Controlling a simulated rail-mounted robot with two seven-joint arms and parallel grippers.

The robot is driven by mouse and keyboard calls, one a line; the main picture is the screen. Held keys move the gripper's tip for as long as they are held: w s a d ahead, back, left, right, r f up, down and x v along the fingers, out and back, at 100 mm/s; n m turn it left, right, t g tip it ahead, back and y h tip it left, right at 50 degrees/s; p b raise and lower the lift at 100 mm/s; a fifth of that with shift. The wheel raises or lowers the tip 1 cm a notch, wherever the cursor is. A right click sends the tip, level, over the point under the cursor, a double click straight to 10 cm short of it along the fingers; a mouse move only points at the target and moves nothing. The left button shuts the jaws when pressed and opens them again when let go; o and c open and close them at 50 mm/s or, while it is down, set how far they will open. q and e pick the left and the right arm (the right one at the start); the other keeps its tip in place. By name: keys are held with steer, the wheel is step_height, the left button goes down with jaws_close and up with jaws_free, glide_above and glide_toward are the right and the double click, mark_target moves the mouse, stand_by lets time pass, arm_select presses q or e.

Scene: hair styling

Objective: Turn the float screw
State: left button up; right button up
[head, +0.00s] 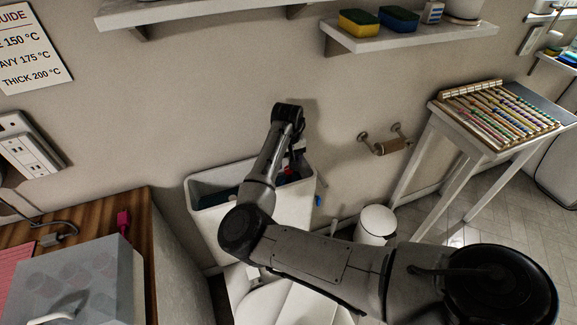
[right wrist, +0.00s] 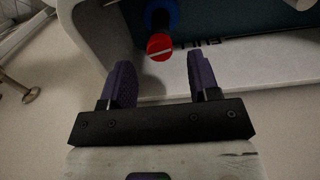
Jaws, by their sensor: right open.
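The float screw (right wrist: 160,47) shows in the right wrist view as a red round cap with a pale slot line across it, on a blue body (right wrist: 162,14). It is inside the open white tank (head: 205,184). My right gripper (right wrist: 158,62) is open, with its two purple fingers apart. The screw appears between and just beyond the fingertips, and no contact shows. In the head view my right arm reaches over the tank and mostly hides the gripper and the screw. My left gripper is in neither view.
The tank's white wall (right wrist: 95,35) is close to the left finger. A wall shelf (head: 410,42) with sponges is above right. A paper-roll holder (head: 392,146), a white bin (head: 376,224) and a side table (head: 432,125) stand right. A wooden counter (head: 140,215) is at left.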

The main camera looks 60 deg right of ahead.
steer(key=shift+f, duration=1.55)
steer(key=c, duration=0.9)
steer(key=shift+r+m+p, duration=0.2)
steer(key=shift+m+p, duration=0.1)
steer(key=shift+p, duration=0.45)
steer(key=shift+c, duration=0.2)
steer(key=m+p, duration=0.2)
steer(key=shift+p, duration=0.35)
steer(key=shift+m+p, duration=1)
steer(key=shift+f+m+p, duration=0.15)
steer(key=shift+m+p, duration=0.5)
steer(key=shift+m, duration=0.15)
